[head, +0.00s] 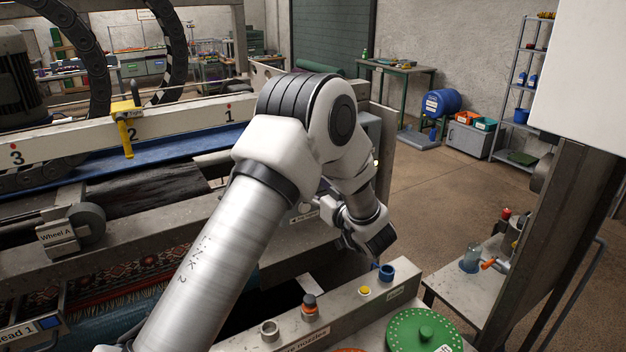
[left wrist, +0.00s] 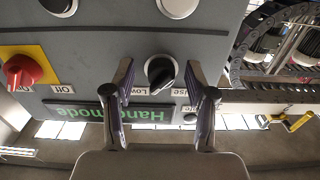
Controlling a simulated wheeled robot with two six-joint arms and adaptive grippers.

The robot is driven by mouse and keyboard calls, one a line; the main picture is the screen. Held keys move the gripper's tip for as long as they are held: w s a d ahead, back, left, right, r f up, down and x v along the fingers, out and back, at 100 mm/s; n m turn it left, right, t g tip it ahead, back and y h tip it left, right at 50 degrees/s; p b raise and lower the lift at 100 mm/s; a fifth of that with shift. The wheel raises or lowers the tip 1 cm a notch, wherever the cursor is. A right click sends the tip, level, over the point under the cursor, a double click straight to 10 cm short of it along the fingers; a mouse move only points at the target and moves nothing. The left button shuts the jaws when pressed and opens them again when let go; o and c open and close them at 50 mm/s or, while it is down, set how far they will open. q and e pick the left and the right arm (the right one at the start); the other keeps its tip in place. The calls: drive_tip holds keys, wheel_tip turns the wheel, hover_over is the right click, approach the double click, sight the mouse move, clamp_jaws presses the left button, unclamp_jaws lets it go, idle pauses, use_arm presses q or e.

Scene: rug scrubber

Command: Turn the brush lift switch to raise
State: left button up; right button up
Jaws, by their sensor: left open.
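The brush lift switch (left wrist: 160,74) is a black round knob on a grey panel in the left wrist view, which shows the panel upside down. Upside-down labels, partly covered, read like "Lower" (left wrist: 134,91) on its left and "Raise" (left wrist: 180,92) on its right. The knob's exact angle is hard to read. My left gripper (left wrist: 158,64) is open, with one finger on each side of the knob; I cannot tell whether they touch it. In the head view my left arm hides the switch. My right gripper is out of view.
A red knob (left wrist: 22,71) on a yellow plate, with On and Off labels, sits left on the panel. A green "Hand mode" display (left wrist: 150,114) lies beside the switch.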

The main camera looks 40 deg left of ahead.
use_arm(q)
drive_tip(key=shift+a, duration=0.45)
drive_tip(key=shift+s+d+r, duration=0.15)
drive_tip(key=shift+d+r, duration=0.15)
drive_tip(key=shift+d, duration=0.35)
drive_tip(key=shift+c, duration=1.4)
drive_tip(key=shift+a, duration=0.1)
clamp_jaws()
